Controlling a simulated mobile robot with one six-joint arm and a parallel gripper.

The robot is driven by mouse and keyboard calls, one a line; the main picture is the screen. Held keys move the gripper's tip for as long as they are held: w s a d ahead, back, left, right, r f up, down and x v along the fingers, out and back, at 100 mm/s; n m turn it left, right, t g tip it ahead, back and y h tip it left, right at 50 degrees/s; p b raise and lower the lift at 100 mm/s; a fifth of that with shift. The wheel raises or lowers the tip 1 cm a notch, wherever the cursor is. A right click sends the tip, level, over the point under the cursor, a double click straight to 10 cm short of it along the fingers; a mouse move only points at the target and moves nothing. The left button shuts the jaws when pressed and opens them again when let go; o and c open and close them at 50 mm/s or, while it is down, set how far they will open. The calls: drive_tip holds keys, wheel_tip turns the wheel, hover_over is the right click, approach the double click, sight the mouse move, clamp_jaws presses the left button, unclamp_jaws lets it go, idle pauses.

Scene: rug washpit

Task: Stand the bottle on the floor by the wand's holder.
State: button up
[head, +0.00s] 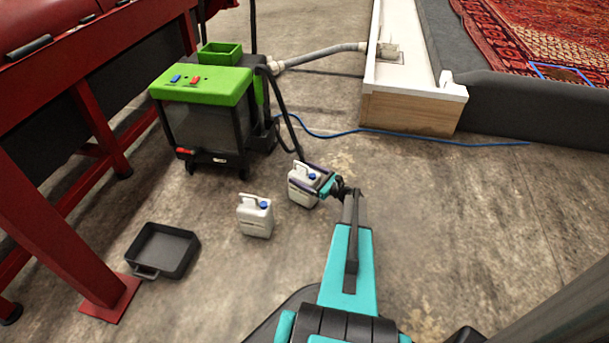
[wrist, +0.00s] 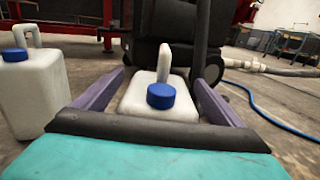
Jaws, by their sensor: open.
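Two white bottles with blue caps and top handles stand upright on the concrete floor in the head view: one on the right (head: 302,190) and one to its left (head: 255,216). My gripper (head: 322,184) is at the right bottle. In the wrist view, its purple fingers are spread open on either side of that bottle (wrist: 152,109), with no clear grip on it. The left bottle (wrist: 32,90) stands outside the fingers. A black hose or wand (head: 288,118) comes down beside the green-topped machine (head: 203,112), close behind the right bottle. I cannot make out its holder clearly.
A dark tray (head: 162,250) lies at the left near the red frame's leg (head: 62,240). A grey hose (head: 325,52) runs from the machine to a white-and-wood trough (head: 408,112). A blue cable (head: 400,133) crosses the floor. The floor at right is clear.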

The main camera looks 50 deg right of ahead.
sight(317, 180)
drive_tip(key=shift+r, duration=0.15)
drive_tip(key=shift+s, duration=0.2)
drive_tip(key=s+p, duration=0.1)
drive_tip(key=s, duration=0.2)
drive_tip(key=s+d+p, duration=0.1)
drive_tip(key=s, duration=0.3)
drive_tip(key=s+d+p, duration=0.1)
drive_tip(key=s, duration=0.3)
drive_tip(key=shift+s+p, duration=0.2)
drive_tip(key=shift+p, duration=0.2)
drive_tip(key=shift+s, duration=0.1)
